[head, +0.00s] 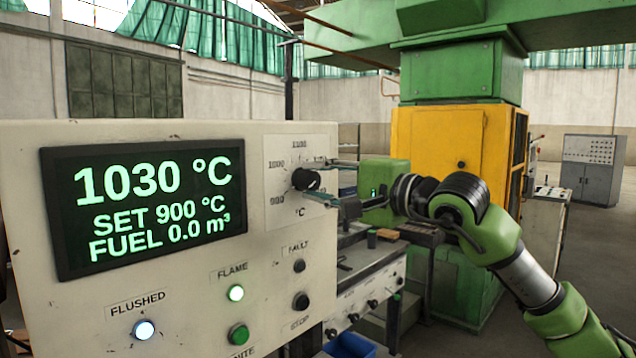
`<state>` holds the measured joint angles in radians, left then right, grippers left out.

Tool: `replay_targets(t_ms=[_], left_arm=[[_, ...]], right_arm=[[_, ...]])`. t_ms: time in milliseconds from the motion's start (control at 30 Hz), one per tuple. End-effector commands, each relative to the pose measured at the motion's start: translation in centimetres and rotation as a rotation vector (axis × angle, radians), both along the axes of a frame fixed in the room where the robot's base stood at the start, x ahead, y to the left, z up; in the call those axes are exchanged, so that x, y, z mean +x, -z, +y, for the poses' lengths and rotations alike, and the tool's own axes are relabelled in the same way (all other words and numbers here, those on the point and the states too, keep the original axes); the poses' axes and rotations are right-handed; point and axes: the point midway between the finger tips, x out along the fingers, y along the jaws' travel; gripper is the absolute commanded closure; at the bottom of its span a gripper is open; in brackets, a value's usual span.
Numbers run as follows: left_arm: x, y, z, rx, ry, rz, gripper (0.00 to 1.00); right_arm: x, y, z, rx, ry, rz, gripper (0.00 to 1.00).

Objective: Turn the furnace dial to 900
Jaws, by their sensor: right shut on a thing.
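The furnace dial (306,179) is a black knob on a white scale plate (290,150) at the right of the cream panel. Its scale shows 900, 1000 and a mark at the top that is hard to read. My right gripper (318,180) reaches in from the right and is shut on the dial, one finger above and one below. The dial's pointer is too small to read. The display (150,200) reads 1030 °C, SET 900 °C and FUEL 0.0 m³. My left gripper is not in view.
A workbench (365,290) stands behind the panel, with a yellow and green machine (440,140) beyond.

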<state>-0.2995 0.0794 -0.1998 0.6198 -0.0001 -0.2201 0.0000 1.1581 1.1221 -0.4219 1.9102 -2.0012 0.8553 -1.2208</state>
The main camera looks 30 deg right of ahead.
Motion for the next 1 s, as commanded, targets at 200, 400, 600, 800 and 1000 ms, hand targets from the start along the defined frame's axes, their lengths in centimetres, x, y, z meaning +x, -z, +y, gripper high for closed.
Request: replay_targets(t_ms=[200,400,600,800,1000], left_arm=[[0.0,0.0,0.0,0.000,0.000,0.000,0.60],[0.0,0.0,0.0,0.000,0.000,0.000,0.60],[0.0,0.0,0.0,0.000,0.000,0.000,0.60],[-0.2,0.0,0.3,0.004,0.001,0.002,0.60],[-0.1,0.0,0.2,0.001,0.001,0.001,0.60]], right_arm=[[0.0,0.2,0.1,-0.007,-0.001,0.003,0.92],[0.0,0.2,0.1,-0.007,-0.001,0.003,0.63],[0.0,0.1,0.0,-0.006,0.000,0.001,0.54],[-0.1,0.1,0.0,-0.004,0.000,0.000,0.54],[-1.6,0.1,-0.7,-0.006,0.003,-0.001,0.54]])
